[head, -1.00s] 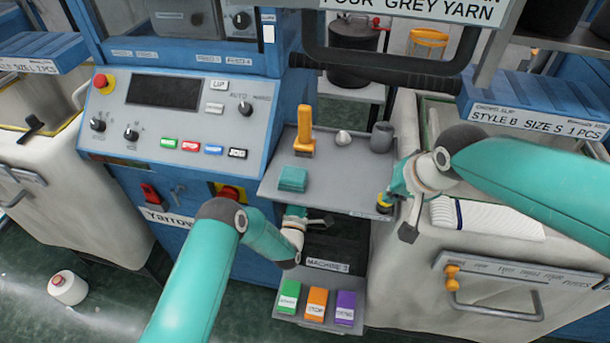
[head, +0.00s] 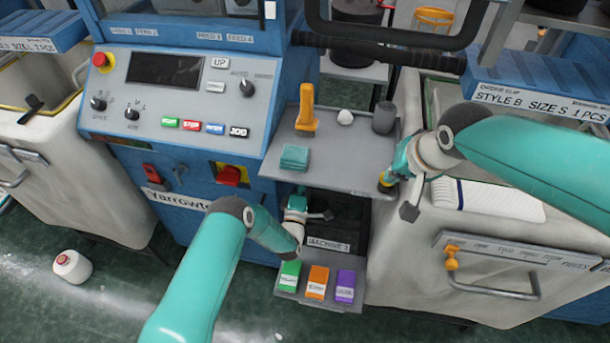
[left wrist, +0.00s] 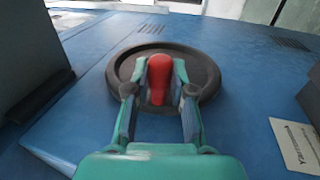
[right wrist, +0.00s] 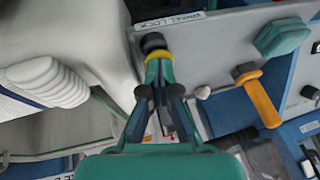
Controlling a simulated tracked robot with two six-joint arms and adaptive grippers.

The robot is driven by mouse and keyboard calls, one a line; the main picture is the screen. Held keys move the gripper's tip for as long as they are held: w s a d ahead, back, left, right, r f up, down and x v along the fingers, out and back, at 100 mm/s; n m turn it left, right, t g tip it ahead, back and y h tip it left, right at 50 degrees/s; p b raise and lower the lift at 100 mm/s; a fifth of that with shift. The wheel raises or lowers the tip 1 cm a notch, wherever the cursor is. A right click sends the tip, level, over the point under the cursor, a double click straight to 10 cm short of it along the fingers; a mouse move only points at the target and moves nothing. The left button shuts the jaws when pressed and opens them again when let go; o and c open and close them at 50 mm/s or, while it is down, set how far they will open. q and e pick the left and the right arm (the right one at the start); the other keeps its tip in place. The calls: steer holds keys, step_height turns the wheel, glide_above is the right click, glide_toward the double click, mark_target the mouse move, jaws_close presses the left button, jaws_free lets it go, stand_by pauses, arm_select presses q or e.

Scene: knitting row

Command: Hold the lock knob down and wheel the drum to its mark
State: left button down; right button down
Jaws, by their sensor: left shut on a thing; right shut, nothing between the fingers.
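The dark round wheel (left wrist: 205,78) lies against a blue panel in the left wrist view, with a red handle (left wrist: 158,82) standing out from it. My left gripper (left wrist: 159,70) is shut around the red handle. The lock knob (right wrist: 153,41), black with a yellow collar, stands at the shelf edge beside a "WHEEL LOCK" label (right wrist: 172,20). My right gripper (right wrist: 158,64) is shut and empty, its fingertips at the knob's collar. I cannot tell how far the knob is down. The mark is not visible.
The grey shelf (head: 340,177) carries an orange-handled tool (head: 306,108), a teal block (head: 294,158), a white piece and a grey cup (head: 384,117). Below are green, orange and purple blocks (head: 317,282). A pale bin (head: 400,255) stands close on the right.

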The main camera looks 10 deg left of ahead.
arm_select(q)
steer(key=shift+a+f, duration=0.1)
steer(key=shift+f, duration=0.05)
steer(key=c, duration=1)
jaws_free()
steer(key=v, duration=1.2)
steer(key=shift+c, duration=0.3)
